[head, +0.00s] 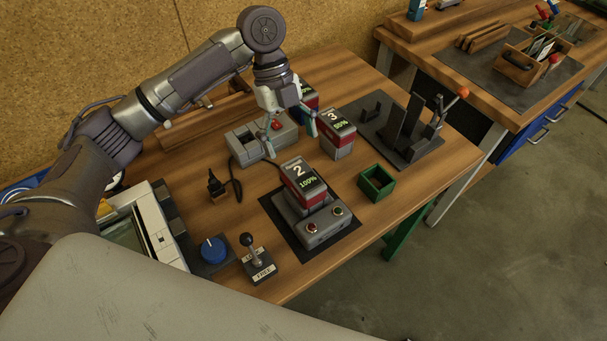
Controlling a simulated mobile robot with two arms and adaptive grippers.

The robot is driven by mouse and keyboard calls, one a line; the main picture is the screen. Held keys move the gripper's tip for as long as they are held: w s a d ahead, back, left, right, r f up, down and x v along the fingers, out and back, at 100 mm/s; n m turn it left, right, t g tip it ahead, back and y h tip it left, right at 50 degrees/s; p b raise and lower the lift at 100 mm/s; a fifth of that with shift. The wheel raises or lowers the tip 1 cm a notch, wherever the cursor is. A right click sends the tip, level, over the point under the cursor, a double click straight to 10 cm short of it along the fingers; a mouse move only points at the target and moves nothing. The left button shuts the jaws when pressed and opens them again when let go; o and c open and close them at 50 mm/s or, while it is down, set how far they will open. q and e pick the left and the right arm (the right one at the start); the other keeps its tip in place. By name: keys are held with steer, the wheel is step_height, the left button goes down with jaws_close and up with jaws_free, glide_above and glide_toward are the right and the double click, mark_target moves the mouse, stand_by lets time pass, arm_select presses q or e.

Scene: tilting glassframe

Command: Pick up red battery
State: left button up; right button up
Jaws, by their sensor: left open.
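Several grey and red batteries with dark displays stand on the wooden table. The battery marked 2, 100% (300,189) sits upright in a grey charger (308,221) with two buttons, on a black mat. The battery marked 3, 50% (338,142) stands upright behind it to the right. Another dark and red battery (311,98) is partly hidden behind my left gripper. My left gripper (291,145) points down, open, above the grey box with a red button (262,137), just left of battery 3. I see nothing between its fingers. My right gripper is out of view.
A small green open box (377,182) stands near the right table edge. A black fixture with an orange-knobbed lever (410,130) is at the back right. A joystick (256,260) and blue knob (213,249) are at the front left. A small black item (216,185) stands left of centre.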

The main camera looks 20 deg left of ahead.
mark_target(302, 175)
arm_select(q)
steer(key=x, duration=0.3)
steer(key=shift+s+f, duration=0.1)
steer(key=shift+s, duration=0.1)
steer(key=x, duration=0.1)
steer(key=p+x, duration=0.1)
steer(key=x, duration=0.1)
steer(key=shift+w+d+p, duration=0.15)
steer(key=shift+w+p, duration=0.1)
steer(key=shift+p, duration=0.1)
steer(key=p+x, duration=0.1)
steer(key=x, duration=0.2)
steer(key=shift+d+f, duration=0.15)
steer(key=shift+f, duration=0.1)
steer(key=shift+s+f, duration=0.1)
steer(key=shift+f, duration=0.1)
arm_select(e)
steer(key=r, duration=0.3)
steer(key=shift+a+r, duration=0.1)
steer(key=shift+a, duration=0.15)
arm_select(q)
steer(key=shift+f, duration=0.3)
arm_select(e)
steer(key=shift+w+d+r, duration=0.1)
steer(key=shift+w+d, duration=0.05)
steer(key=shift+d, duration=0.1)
arm_select(q)
steer(key=c, duration=1.4)
